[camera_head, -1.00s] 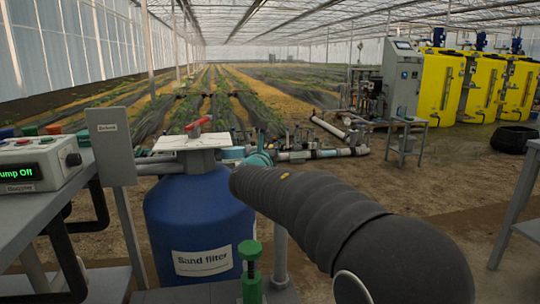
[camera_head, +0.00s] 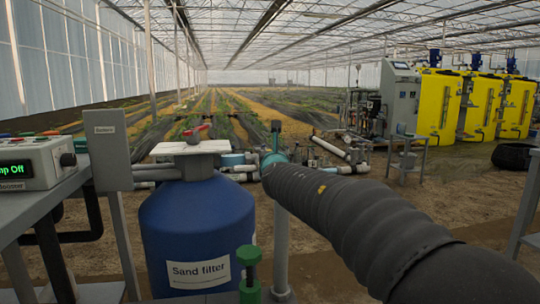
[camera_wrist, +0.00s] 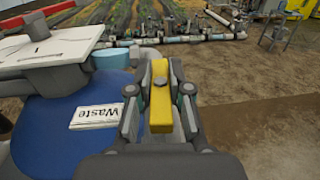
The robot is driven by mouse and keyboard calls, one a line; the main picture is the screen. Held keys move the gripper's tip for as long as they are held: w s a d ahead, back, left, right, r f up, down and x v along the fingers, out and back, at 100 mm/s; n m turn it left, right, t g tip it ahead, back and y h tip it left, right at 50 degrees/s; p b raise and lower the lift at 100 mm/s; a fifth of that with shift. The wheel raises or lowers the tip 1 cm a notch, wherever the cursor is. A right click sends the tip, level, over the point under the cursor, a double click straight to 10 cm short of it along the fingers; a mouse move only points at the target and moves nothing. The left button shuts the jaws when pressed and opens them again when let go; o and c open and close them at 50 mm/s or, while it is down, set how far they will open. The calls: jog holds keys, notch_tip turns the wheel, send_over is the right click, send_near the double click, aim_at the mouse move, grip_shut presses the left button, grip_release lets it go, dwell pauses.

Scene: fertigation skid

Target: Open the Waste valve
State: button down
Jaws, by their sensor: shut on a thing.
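A yellow lever handle (camera_wrist: 160,112) lies lengthwise between the fingers of my gripper (camera_wrist: 160,84) in the wrist view. The gripper is shut on it, one finger on each side. A white label reading "Waste" (camera_wrist: 97,116) shows upside down just left of the gripper, against the blue sand filter tank. In the head view the blue sand filter (camera_head: 197,235) stands left of my arm, and my arm hides the yellow handle. The valve body below the handle is mostly covered by my gripper.
A red handle (camera_head: 195,130) sits on the white plate (camera_head: 190,148) atop the filter. A control box reading "Pump Off" (camera_head: 28,165) stands on the left bench. A green-topped valve (camera_head: 249,258) is near the front. Pipes (camera_head: 343,147) and yellow tanks (camera_head: 440,105) stand farther back.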

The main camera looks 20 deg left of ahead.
jog(key=c, duration=1.1)
grip_release()
jog(key=v, duration=1.2)
